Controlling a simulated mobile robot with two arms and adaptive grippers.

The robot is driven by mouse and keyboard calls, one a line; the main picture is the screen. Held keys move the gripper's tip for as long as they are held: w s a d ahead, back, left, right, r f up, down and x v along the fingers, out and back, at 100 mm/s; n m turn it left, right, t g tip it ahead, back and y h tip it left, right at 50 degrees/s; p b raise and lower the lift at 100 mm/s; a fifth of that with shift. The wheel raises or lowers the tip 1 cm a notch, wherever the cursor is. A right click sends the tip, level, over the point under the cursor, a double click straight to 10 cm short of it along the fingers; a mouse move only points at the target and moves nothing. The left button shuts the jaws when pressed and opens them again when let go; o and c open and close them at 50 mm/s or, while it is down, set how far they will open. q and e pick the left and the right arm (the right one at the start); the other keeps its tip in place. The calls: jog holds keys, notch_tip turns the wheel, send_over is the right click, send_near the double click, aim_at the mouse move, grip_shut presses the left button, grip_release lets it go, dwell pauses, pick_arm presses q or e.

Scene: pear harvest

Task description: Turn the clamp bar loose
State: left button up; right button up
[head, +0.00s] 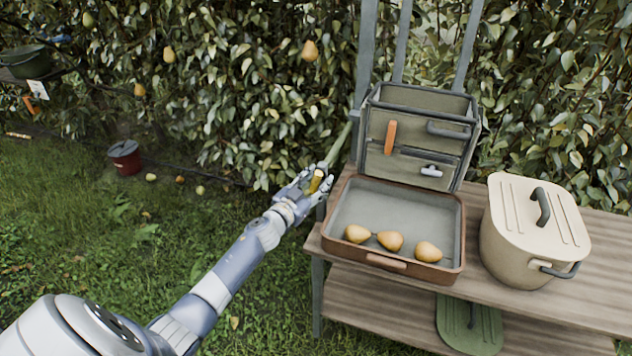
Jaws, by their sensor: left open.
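A slim green bar (339,144) slants up from my left gripper toward the grey upright post at the table's back left corner; I take it for the clamp bar. My left gripper (321,180) is open at the bar's lower end, with its fingers beside a yellow piece (316,182). The fingers cover part of this spot, so I cannot tell whether they touch the bar. Whatever the bar clamps is not clear from here. My right gripper is not in view.
An open brown case (450,271) with three pears (390,241) stands on the wooden table (600,285) just right of my gripper. A lidded cream pot (515,250) stands further right. A leafy hedge (240,80) is behind. A red bucket (125,160) stands on the grass.

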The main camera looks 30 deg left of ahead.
pick_arm(q)
grip_shut()
